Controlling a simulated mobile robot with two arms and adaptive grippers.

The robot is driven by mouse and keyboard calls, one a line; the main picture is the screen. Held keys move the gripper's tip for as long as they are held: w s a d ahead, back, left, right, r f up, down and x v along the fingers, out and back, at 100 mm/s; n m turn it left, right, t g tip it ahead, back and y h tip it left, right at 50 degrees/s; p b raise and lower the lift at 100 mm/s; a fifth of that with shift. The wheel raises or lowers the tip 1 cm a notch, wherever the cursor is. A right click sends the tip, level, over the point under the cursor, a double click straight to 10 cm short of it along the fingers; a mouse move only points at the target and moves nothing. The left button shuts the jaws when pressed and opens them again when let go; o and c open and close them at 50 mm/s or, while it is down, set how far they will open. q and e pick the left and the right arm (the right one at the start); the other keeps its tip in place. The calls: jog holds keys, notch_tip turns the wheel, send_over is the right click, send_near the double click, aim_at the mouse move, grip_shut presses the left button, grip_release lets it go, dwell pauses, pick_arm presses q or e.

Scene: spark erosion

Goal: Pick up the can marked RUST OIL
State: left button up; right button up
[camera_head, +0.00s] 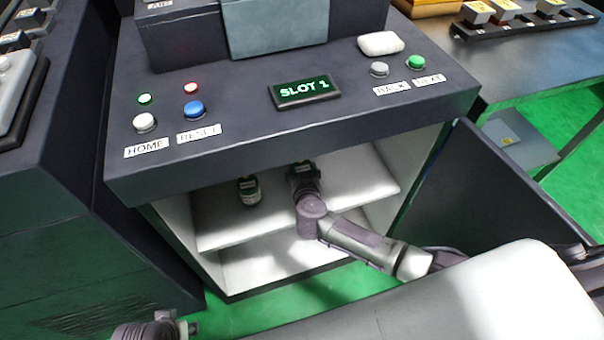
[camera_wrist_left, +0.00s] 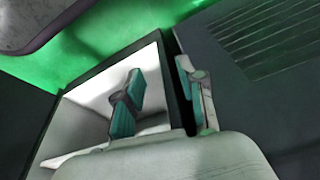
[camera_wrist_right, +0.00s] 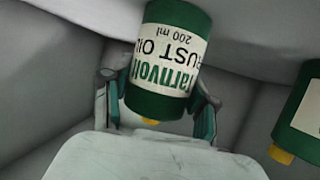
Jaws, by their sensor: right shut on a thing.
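The green can marked RUST OIL (camera_wrist_right: 165,65) has a cream label and stands upside down in the right wrist view. My right gripper (camera_wrist_right: 158,108) is shut on it, one finger on each side. In the head view my right gripper (camera_head: 304,180) reaches into the open cabinet at the upper shelf, and hides most of the can there. My left gripper (camera_wrist_left: 162,85) is open and empty in the left wrist view, low beside the cabinet.
A second green can (camera_head: 249,190) stands on the upper shelf (camera_head: 225,228) to the left; it also shows at the right wrist view's right edge (camera_wrist_right: 306,115). The cabinet door (camera_head: 490,200) is open on the right. The countertop (camera_head: 250,125) overhangs the shelves.

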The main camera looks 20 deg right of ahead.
jog(key=shift+c, duration=1.2)
jog(key=shift+r, duration=0.1)
